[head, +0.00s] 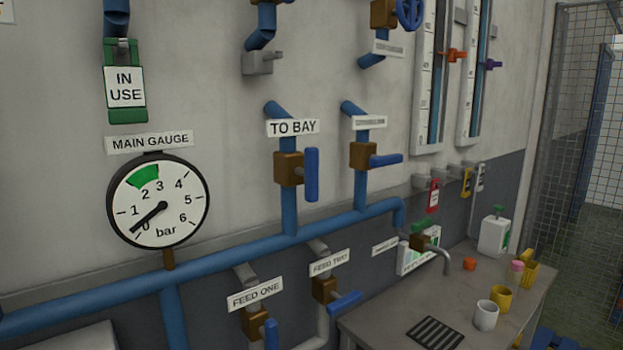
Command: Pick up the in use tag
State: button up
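The in use tag (125,87) is at the upper left of the head view. It has a white face lettered IN USE and green parts above and below it. It is upright against the wall, just under the end of a blue pipe (117,20) and above the main gauge (158,201). How it is held there is not clear. My gripper is not in view.
Blue pipes with valves (290,168) run along the wall right of the gauge. Small tags, one red (432,195), hang on hooks farther right. A bench (380,320) at lower right carries cups (486,315) and a tap. A mesh fence (570,120) stands at far right.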

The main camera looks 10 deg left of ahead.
aim_at(125, 88)
jog(key=u, duration=1.75)
